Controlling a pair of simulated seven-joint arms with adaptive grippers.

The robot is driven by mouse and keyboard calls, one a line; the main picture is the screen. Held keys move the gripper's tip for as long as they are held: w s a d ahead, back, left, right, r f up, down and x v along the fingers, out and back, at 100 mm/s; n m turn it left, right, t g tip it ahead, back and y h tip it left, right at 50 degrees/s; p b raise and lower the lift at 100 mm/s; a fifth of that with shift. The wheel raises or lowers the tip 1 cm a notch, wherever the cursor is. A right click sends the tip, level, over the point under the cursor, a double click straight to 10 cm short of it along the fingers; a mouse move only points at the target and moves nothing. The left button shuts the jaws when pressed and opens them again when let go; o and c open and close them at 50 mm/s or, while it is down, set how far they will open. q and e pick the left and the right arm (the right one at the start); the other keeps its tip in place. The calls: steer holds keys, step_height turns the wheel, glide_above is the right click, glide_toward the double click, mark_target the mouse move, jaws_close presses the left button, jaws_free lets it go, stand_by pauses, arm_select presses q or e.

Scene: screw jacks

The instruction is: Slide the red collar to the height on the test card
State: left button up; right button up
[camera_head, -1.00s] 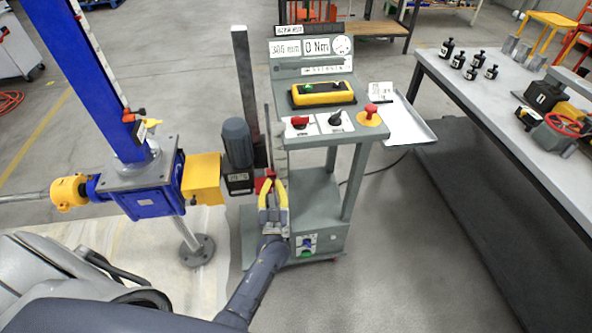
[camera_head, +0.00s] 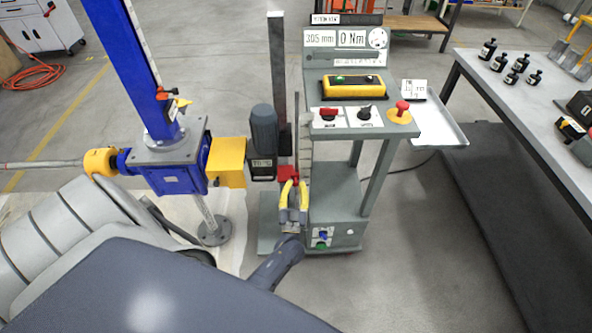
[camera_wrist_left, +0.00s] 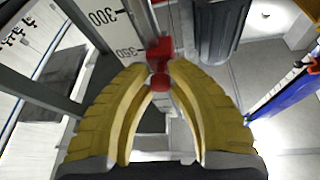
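The red collar (camera_head: 288,173) sits on the upright post beside the white scale (camera_head: 304,150) of the grey test cart. In the left wrist view the red collar (camera_wrist_left: 158,52) is close to the 350 mark on the scale (camera_wrist_left: 103,20). My left gripper (camera_head: 292,185) has yellow fingers. In the left wrist view its tips (camera_wrist_left: 157,72) lie on both sides of a red part of the collar and appear closed on it. A white card (camera_head: 413,87) stands by the cart's side tray; its print is too small to read. My right gripper is not in view.
The cart's display (camera_head: 338,39) shows about 305 mm and 0 Nm. A blue screw jack (camera_head: 172,172) with a dark motor (camera_head: 263,135) stands close to the left of the post. A workbench (camera_head: 520,105) stands at the right. The floor between cart and bench is clear.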

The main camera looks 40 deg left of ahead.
arm_select(q)
steer(key=o, duration=0.6)
steer(key=shift+w+r, duration=0.1)
steer(key=shift+c, duration=0.2)
steer(key=v, duration=1.2)
